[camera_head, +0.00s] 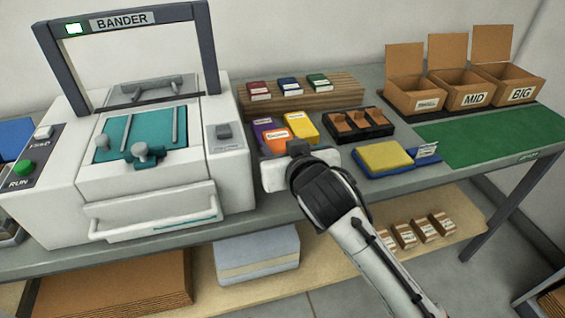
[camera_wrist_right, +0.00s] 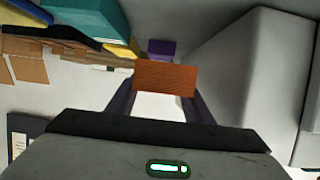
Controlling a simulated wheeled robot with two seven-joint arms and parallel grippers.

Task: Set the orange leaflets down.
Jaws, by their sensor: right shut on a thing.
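The orange leaflets (camera_head: 274,140) form a small stack with a white label on top. In the head view they show just beyond my right gripper (camera_head: 282,155), in front of a purple stack (camera_head: 262,124) and left of a yellow stack (camera_head: 301,125). In the right wrist view, the orange stack (camera_wrist_right: 165,75) sits between the two fingers of my right gripper (camera_wrist_right: 160,98), which is shut on it. The gripper hides the stack's lower part in the head view, so I cannot tell whether it touches the table. My left gripper is not in view.
The white bander machine (camera_head: 225,165) stands close on the left. A black tray (camera_head: 358,126) with brown pieces and a yellow pad (camera_head: 383,157) lie to the right. A wooden riser (camera_head: 340,90) with three small stacks is behind. A green mat (camera_head: 490,135) has bare room.

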